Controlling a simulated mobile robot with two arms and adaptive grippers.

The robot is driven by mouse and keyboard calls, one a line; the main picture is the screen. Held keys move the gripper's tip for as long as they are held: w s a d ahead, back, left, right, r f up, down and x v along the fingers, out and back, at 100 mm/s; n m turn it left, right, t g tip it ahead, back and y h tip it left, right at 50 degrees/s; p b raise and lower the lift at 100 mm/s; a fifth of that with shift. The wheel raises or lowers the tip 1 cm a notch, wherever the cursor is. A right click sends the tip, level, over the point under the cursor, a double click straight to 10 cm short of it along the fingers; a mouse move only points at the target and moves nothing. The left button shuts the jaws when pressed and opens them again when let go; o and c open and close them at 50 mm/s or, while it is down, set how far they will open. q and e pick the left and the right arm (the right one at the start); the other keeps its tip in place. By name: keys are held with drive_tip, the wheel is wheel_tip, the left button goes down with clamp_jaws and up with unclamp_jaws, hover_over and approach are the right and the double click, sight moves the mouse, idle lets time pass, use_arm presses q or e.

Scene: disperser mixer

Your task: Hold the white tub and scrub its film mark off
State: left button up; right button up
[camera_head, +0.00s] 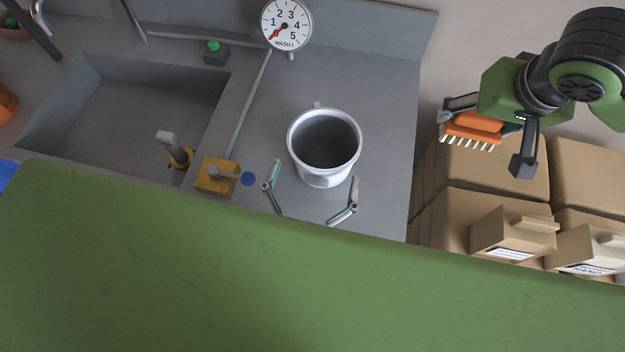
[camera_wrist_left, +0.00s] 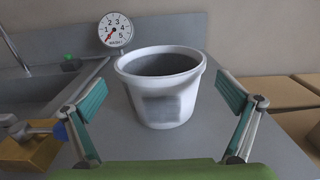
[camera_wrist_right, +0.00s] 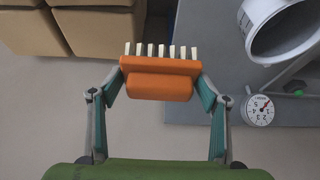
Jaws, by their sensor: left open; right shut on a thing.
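The white tub (camera_head: 325,176) stands upright on the grey counter right of the sink. In the left wrist view the tub (camera_wrist_left: 137,84) shows a grey square film mark (camera_wrist_left: 161,108) on its near wall. My left gripper (camera_head: 312,196) is open, its fingers just in front of the tub, one toward each side and apart from it; it also shows in the left wrist view (camera_wrist_left: 163,125). My right gripper (camera_wrist_right: 158,85) is shut on the orange brush (camera_wrist_right: 160,88), with pale bristles pointing away from the gripper. In the head view the brush (camera_head: 474,127) hangs right of the counter, above the boxes.
A dial gauge (camera_head: 287,24) reading "WASH" stands behind the tub. A sink (camera_head: 130,110) and a yellow block with a blue-ended lever (camera_head: 213,178) are left of the tub. Cardboard boxes (camera_head: 450,215) stand right of the counter. The counter right of the tub (camera_head: 388,120) is clear.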

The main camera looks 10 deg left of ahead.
use_arm(q)
approach(331, 115)
drive_tip(key=w, duration=0.5)
drive_tip(key=shift+d+r, duration=0.1)
drive_tip(key=c, duration=0.7)
